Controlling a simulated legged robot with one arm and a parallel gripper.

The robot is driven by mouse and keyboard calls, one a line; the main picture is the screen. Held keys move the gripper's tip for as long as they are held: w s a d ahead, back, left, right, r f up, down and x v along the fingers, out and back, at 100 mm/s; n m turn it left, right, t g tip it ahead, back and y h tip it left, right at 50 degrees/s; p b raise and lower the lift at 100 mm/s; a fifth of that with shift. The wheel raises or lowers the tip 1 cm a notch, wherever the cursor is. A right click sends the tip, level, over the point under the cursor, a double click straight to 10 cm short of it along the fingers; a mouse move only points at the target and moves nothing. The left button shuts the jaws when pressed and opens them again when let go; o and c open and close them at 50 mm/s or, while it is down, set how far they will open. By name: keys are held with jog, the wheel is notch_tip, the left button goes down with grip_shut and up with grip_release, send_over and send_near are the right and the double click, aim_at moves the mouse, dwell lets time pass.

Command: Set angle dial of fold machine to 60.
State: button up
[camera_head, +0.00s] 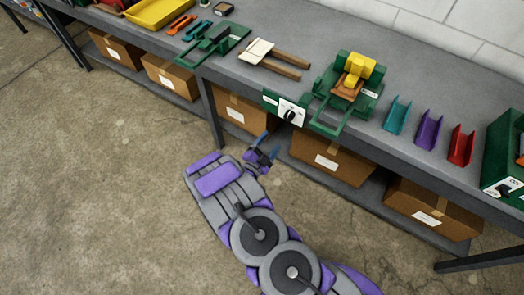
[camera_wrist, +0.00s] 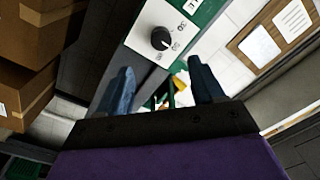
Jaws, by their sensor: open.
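The dial (camera_head: 290,115) is a black knob on a white plate in a green panel at the bench's front edge. A green machine with a yellow top (camera_head: 361,69) stands just behind and right of it; I take it for the fold machine. In the wrist view the round knob (camera_wrist: 161,38) has small numbers beside it, too small to read surely; its exact setting cannot be told. My gripper (camera_head: 264,152) is below and in front of the panel, open and empty. In the wrist view its two blue-grey fingers (camera_wrist: 160,68) are apart, below the knob and not touching it.
Cardboard boxes (camera_head: 332,158) sit on the shelf below. The concrete floor (camera_head: 110,200) in front is clear.

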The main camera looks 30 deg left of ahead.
jog(key=shift+s+a, duration=0.15)
jog(key=shift+s, duration=2.1)
jog(key=w+a+r+g+y, duration=0.3)
jog(key=w+a+r+g, duration=0.1)
jog(key=w+r+g, duration=0.3)
jog(key=s+d+r+n+g+y, duration=0.1)
jog(key=d+r+n+g, duration=0.25)
jog(key=r, duration=0.35)
jog(key=d+r+n+g+y, duration=0.2)
jog(key=d+r, duration=0.3)
jog(key=r, duration=0.1)
jog(key=s+d+r+n+g+h, duration=0.1)
jog(key=s+d+r+n+g, duration=0.1)
jog(key=s+d+r, duration=0.35)
jog(key=s+d+r+n+g+h, duration=0.1)
jog(key=s+d+r+g, duration=0.15)
jog(key=s+d, duration=0.6)
jog(key=s+d+r+n+g+h, duration=0.1)
jog(key=s+d+r+g+h, duration=0.1)
jog(key=s+d, duration=1.5)
notch_tip(320, 180, up, 2)
jog(key=shift+s+d+r+g+h, duration=0.15)
jog(key=shift+d+g+h, duration=0.3)
jog(key=shift+d, duration=0.75)
